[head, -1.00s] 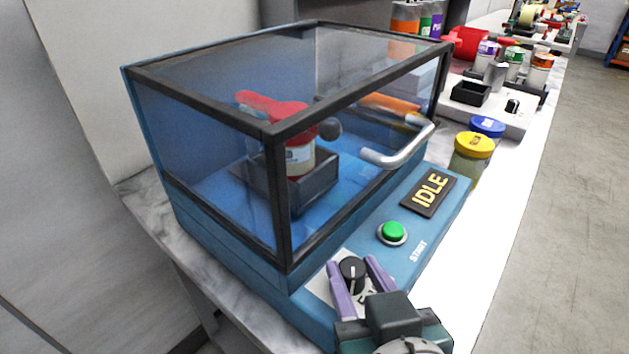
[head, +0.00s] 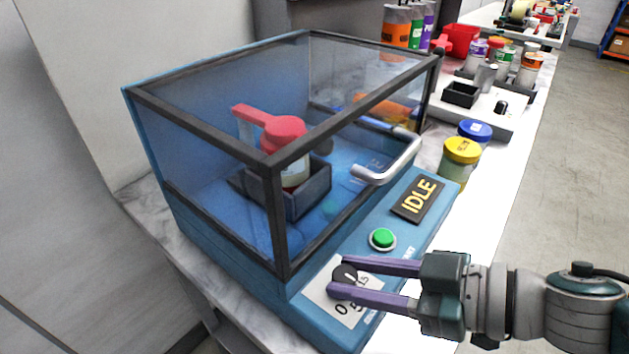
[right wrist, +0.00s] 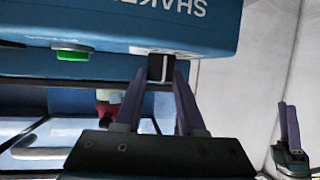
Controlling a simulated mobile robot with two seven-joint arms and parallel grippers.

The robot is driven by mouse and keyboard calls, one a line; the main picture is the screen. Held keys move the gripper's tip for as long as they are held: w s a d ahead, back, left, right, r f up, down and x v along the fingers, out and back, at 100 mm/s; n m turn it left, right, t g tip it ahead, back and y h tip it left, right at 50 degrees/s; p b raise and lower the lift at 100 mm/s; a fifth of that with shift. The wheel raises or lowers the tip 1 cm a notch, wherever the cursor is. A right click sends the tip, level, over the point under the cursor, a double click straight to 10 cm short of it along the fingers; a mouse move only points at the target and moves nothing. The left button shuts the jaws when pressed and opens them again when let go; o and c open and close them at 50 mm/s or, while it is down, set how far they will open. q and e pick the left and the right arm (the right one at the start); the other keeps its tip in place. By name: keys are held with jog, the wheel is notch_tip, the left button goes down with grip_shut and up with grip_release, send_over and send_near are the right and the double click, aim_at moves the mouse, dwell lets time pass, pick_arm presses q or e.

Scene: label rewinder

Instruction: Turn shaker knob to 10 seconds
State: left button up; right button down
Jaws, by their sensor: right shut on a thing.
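The blue shaker (head: 215,245) stands on the counter with its clear lid down. Its black knob (head: 345,272) sits on a white dial plate (head: 325,305) at the front corner; the numbers 0, 5 and 15 partly show. My right gripper (head: 337,276) comes in from the right and is shut on the knob, one finger on each side. The knob (right wrist: 158,68) also shows between the fingertips (right wrist: 167,83) in the right wrist view. The pointer is partly hidden, so its exact setting is unclear. My left gripper (right wrist: 289,135) shows at the right edge of that view; its opening is unclear.
The green start button (head: 382,239) and the IDLE display (head: 417,199) lie beyond the knob. A silver lid handle (head: 388,164) sticks out above them. A red-topped container (head: 284,135) sits inside.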

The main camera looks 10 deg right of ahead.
jog(key=shift+w+d+f+n+g+y+b, duration=0.1)
jog(key=shift+w+n+g+y+b, duration=0.05)
jog(key=shift+n+g+y+b, duration=0.3)
jog(key=shift+w+d+f+n+g+y+b, duration=0.1)
jog(key=shift+n+g+y+b, duration=0.15)
jog(key=shift+n+g+b, duration=0.3)
jog(key=shift+r+n+g+y+b, duration=0.1)
jog(key=shift+n+g+y+b, duration=0.4)
jog(key=shift+n+g, duration=0.4)
jog(key=c, duration=0.8)
grip_release()
jog(key=shift+o, duration=0.2)
jog(key=shift+r, duration=0.1)
jog(key=v, duration=0.9)
jog(key=shift+d, duration=0.4)
